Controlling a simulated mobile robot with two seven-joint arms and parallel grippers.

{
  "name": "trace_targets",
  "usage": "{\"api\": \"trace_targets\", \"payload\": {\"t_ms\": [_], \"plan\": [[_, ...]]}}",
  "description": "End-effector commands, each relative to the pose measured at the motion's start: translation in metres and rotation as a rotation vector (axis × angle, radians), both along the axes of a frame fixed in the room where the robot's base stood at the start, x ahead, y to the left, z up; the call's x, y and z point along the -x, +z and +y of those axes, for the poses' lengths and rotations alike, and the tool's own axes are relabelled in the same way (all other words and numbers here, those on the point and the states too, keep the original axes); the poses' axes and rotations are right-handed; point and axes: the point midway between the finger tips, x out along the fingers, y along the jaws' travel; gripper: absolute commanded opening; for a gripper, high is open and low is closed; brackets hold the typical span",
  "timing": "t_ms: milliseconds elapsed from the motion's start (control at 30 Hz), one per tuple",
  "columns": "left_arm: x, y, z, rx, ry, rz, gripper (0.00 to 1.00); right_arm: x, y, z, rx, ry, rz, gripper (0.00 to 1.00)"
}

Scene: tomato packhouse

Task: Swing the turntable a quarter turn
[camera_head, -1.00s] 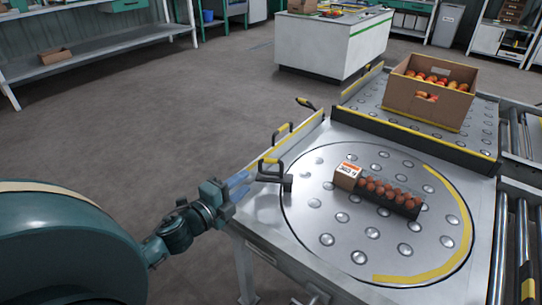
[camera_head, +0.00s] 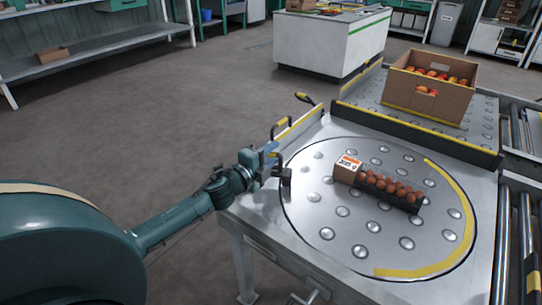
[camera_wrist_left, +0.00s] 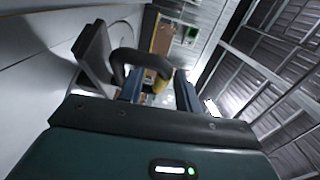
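The round metal turntable (camera_head: 300,205) is set in a steel table and has studs and a yellow arc along its right side. On it lies a dark tray of red tomatoes (camera_head: 390,190) with a labelled cardboard end. A dark handle (camera_head: 286,178) stands at the turntable's left rim, partly hidden by my left gripper (camera_head: 271,160). In the left wrist view the curved dark handle (camera_wrist_left: 140,58) with a yellow part rises between and beyond the blue fingers of my left gripper (camera_wrist_left: 158,92). The fingers stand apart with space around the handle. My right gripper is not in view.
A cardboard box of tomatoes (camera_head: 425,105) stands on the studded table behind the turntable. Yellow-topped guard rails (camera_head: 298,127) edge the table's left side. Roller conveyors (camera_head: 520,225) run along the right. The floor to the left is clear.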

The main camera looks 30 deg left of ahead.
Motion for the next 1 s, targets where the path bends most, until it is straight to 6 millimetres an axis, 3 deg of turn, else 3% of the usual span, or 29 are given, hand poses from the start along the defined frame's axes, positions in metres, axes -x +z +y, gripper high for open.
{"api": "trace_targets", "payload": {"t_ms": [267,700,1000], "plan": [[-0.0015,0.0004,0.0,0.0,0.0,-0.001,0.33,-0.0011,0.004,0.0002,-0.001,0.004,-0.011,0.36],[-0.0012,0.0003,-0.0001,0.0,0.0,0.0,0.0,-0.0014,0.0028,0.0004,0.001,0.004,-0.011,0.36],[-0.0012,0.0,-0.0002,0.0,0.0,0.0,0.0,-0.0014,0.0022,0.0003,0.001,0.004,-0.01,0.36]]}}
